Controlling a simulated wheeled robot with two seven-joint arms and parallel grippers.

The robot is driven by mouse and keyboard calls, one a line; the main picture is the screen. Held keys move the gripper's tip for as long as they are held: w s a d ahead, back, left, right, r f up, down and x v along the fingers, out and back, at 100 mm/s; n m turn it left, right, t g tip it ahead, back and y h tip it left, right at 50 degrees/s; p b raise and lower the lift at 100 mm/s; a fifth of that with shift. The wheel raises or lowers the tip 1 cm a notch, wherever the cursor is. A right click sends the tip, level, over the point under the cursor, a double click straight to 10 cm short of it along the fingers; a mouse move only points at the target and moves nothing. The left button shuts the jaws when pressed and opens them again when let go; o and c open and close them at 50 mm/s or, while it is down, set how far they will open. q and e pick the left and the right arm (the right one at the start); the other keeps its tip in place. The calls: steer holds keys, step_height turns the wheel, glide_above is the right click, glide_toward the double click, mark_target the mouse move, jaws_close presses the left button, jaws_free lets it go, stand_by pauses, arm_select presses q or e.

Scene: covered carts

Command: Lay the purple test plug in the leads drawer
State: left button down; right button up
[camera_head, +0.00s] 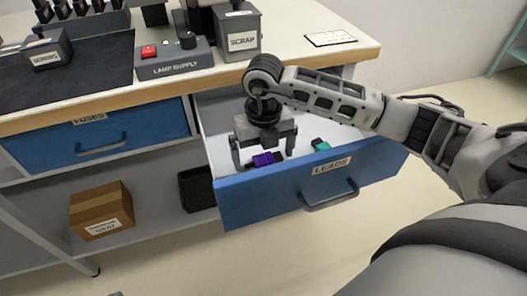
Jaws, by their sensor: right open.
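The leads drawer (290,196), blue-fronted with a LEADS label, stands pulled out from the bench. The purple test plug (263,159) lies inside it, on the light drawer floor near the front panel. My right gripper (264,160) is over the drawer, pointing down, with its jaws apart. Its fingers reach down into the drawer around the plug's place; I cannot tell whether they touch it. A green-teal piece (321,145) lies in the drawer to the right of the plug. My left gripper does not show.
The shut FUSES drawer (105,143) is at the left. On the bench top stand the LAMP SUPPLY box (174,61), the SCRAP bin (241,38) and the SCREWS box (47,52). A cardboard box (101,210) and a black bin (196,189) sit on the lower shelf.

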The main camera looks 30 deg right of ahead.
mark_target(263, 158)
step_height(263, 158, up, 12)
steer(key=shift+r+p, duration=0.25)
steer(key=shift+p, duration=0.2)
stand_by(0.4)
